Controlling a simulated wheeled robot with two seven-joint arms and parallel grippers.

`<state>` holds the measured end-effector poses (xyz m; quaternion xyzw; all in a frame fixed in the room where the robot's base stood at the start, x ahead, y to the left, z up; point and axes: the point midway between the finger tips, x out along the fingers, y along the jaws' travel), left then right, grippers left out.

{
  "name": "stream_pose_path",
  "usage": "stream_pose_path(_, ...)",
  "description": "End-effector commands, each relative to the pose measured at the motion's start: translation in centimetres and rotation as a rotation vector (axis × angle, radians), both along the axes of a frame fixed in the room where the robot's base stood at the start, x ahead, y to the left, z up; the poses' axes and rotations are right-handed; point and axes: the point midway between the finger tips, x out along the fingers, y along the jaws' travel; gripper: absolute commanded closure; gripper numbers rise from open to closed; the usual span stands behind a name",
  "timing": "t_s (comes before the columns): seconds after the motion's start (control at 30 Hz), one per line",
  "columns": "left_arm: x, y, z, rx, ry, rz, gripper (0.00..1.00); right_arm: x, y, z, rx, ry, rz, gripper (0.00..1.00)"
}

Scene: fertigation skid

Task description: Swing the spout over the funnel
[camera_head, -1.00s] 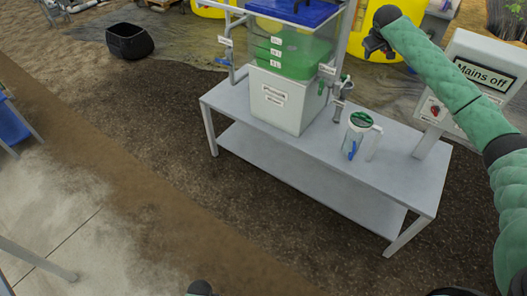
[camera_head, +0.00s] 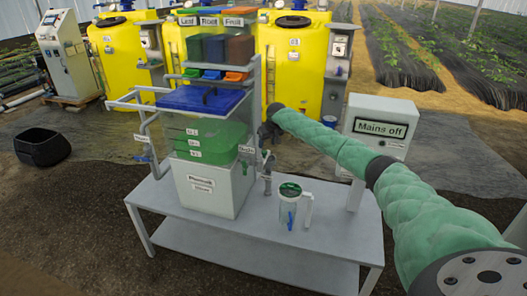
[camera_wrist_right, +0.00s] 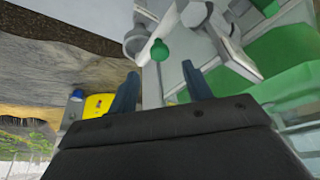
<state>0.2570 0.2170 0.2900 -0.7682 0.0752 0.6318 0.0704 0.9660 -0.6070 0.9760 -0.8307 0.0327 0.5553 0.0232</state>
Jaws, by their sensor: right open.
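A grey metal spout and valve (camera_head: 267,178) hang at the right side of the white and green tank (camera_head: 205,185), above the table. A clear jar with a green top (camera_head: 290,203) and a blue strip stands on the table just right of the spout; I cannot make out a separate funnel. My right gripper (camera_head: 267,134) is beside the tank's right edge, above the spout. In the right wrist view my right gripper (camera_wrist_right: 160,70) is open, its two dark fingers apart, with grey pipework and a green knob (camera_wrist_right: 160,49) just beyond them. My left gripper is out of view.
A rack of coloured bins (camera_head: 215,50) and yellow tanks (camera_head: 125,55) stand behind. A black tub (camera_head: 42,147) is on the floor at left.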

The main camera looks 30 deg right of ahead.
Motion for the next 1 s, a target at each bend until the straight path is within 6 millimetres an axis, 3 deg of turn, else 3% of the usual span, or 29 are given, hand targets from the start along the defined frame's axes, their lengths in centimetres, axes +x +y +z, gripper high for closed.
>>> stream_pose_path(0.47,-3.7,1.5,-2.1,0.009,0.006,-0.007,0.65,2.2,-0.1,-5.3,0.000,0.002,0.000,0.50)
stream_pose_path(0.87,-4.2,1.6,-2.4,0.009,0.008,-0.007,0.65,2.5,-0.2,-6.1,-0.002,0.000,0.001,0.50)
stream_pose_path(0.9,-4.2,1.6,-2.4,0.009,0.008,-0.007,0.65,2.5,-0.2,-6.0,-0.002,0.000,0.001,0.52)
stream_pose_path(1.0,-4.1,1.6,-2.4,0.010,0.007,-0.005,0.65,2.5,-0.2,-6.0,-0.002,0.000,0.001,0.72)
